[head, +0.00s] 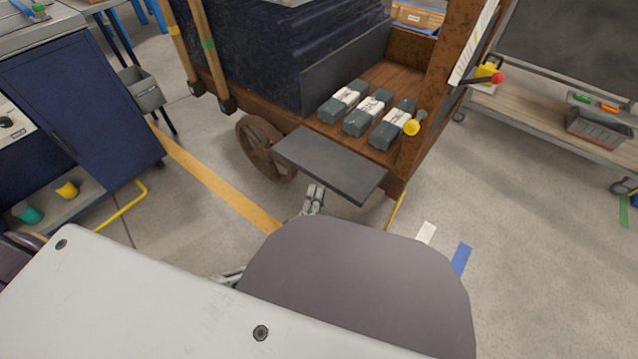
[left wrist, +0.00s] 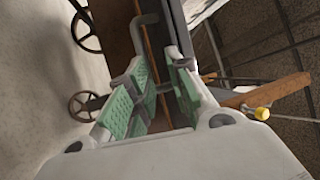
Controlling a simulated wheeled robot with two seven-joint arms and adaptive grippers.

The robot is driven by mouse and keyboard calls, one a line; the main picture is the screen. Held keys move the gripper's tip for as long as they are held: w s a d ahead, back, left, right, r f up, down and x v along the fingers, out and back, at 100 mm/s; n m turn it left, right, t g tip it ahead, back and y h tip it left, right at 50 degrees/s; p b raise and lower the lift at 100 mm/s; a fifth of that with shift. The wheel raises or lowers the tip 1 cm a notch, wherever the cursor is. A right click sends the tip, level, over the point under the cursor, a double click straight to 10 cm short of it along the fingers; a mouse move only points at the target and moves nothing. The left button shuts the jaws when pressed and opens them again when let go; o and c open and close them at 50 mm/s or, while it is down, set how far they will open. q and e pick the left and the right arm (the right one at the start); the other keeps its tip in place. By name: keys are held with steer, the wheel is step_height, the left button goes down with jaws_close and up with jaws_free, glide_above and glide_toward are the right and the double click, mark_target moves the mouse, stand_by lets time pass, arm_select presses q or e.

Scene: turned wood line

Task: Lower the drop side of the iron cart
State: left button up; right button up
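The iron cart (head: 272,122) stands ahead with its dark grey drop side (head: 330,165) swung outward, sticking out from the bed edge close to level. My left gripper (head: 314,194) is just below the outer edge of the drop side in the head view. In the left wrist view the green-padded fingers (left wrist: 158,68) are apart, with a gap between them. My right gripper is not in view.
Several wrapped grey blocks (head: 367,112) lie on the wooden cart bed. A spoked wheel (head: 265,147) is left of the drop side. A blue cabinet (head: 85,105) stands at left, a wheeled shelf (head: 545,125) at right. The floor right of the cart is clear.

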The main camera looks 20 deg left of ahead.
arm_select(q)
steer(key=shift+v, duration=1.8)
